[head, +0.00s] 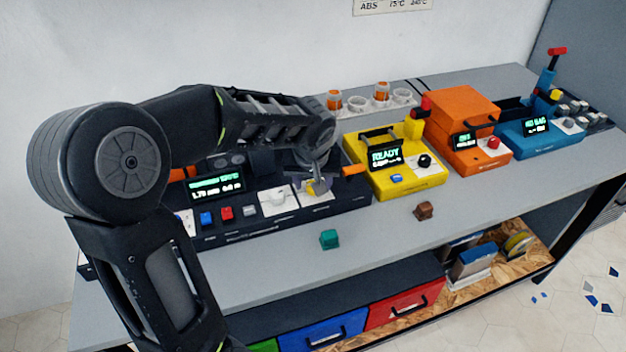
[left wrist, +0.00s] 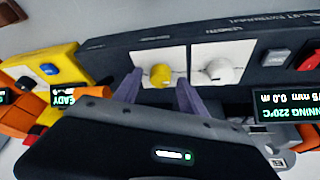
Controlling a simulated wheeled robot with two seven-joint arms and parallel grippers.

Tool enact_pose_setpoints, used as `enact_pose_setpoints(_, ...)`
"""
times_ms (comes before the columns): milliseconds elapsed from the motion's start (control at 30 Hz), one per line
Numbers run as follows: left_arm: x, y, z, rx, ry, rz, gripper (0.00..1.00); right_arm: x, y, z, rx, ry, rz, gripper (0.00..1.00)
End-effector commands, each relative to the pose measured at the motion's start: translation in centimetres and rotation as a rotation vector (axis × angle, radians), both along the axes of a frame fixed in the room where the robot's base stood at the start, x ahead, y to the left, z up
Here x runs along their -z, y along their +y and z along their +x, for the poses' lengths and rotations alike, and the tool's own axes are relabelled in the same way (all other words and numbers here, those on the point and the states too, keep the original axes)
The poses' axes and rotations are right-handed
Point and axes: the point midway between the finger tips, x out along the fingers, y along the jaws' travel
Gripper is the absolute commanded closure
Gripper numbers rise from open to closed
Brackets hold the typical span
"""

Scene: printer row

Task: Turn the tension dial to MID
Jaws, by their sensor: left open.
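A yellow dial (left wrist: 160,76) sits on a white plate on the front of the dark machine; it also shows in the head view (head: 318,188), partly covered by my gripper. A white dial (left wrist: 216,71) sits on the neighbouring plate and shows in the head view (head: 278,196). Small upside-down lettering lies near the plates; I cannot surely read which is the tension dial, nor any MID mark. My left gripper (left wrist: 160,92) is open, its two fingers on either side of the yellow dial in the picture; contact is unclear. My right gripper is not seen.
The dark machine (head: 250,238) has blue (head: 206,218) and red (head: 227,213) buttons and a lit screen. A yellow machine (head: 412,182) stands close to the right, then orange (head: 482,160) and blue ones (head: 540,137). Green (head: 329,239) and brown (head: 424,211) blocks lie on the bench front.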

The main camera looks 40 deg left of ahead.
Motion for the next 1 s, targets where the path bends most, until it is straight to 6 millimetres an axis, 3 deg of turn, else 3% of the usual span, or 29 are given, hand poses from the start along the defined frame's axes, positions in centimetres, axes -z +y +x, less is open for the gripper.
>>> enact_pose_setpoints(167,-0.01,-0.01,-0.01,0.0,0.0,0.0,0.53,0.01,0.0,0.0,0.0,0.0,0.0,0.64)
enact_pose_setpoints(733,-0.04,-0.01,0.0,0.0,0.0,0.0,0.99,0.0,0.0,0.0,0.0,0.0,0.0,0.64)
enact_pose_setpoints(1000,-0.05,-0.01,0.0,0.001,0.0,0.0,1.0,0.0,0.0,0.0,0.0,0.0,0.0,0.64)
